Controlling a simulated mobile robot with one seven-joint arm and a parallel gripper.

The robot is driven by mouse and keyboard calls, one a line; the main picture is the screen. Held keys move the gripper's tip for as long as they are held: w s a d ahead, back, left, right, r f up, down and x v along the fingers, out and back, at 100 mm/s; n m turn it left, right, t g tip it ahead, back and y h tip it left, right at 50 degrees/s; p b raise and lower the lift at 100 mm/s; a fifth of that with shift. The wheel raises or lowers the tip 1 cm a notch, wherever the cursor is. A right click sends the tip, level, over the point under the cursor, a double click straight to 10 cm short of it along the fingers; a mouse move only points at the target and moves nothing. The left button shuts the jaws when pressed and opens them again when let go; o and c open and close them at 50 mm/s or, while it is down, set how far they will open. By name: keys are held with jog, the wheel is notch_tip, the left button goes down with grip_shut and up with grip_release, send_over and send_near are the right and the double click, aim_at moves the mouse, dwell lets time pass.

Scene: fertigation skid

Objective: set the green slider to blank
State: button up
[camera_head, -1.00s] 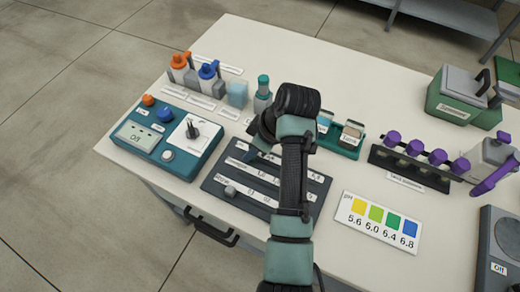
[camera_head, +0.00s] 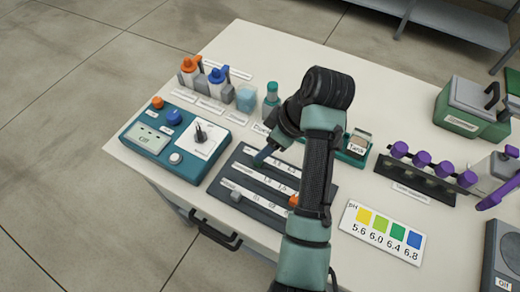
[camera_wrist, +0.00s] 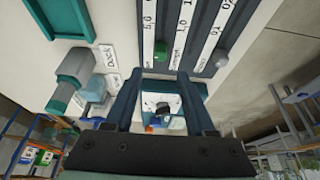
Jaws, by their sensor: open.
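The dark slider panel (camera_head: 215,190) lies on the table, with white scale strips beside its slots. It also shows in the wrist view (camera_wrist: 200,55). The green slider (camera_wrist: 160,50) shows in the wrist view near the lower end of its slot, just beyond my fingertips. In the head view it is hidden by my arm and gripper. My gripper (camera_wrist: 158,78) is open with nothing between its fingers. In the head view, my gripper (camera_head: 264,156) is low over the panel's back part; contact cannot be told. The strips' small labels are mostly unreadable.
A grey slider (camera_head: 236,196) and an orange knob (camera_head: 293,200) are on the same panel. A teal control box (camera_head: 175,143) stands left, a pH colour card (camera_head: 383,232) right. Bottles (camera_head: 270,100) and a teal tray (camera_head: 350,158) stand behind.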

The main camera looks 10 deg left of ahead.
jog(key=p+v, duration=0.2)
jog(key=v, duration=0.4)
jog(key=shift+r+p, duration=0.3)
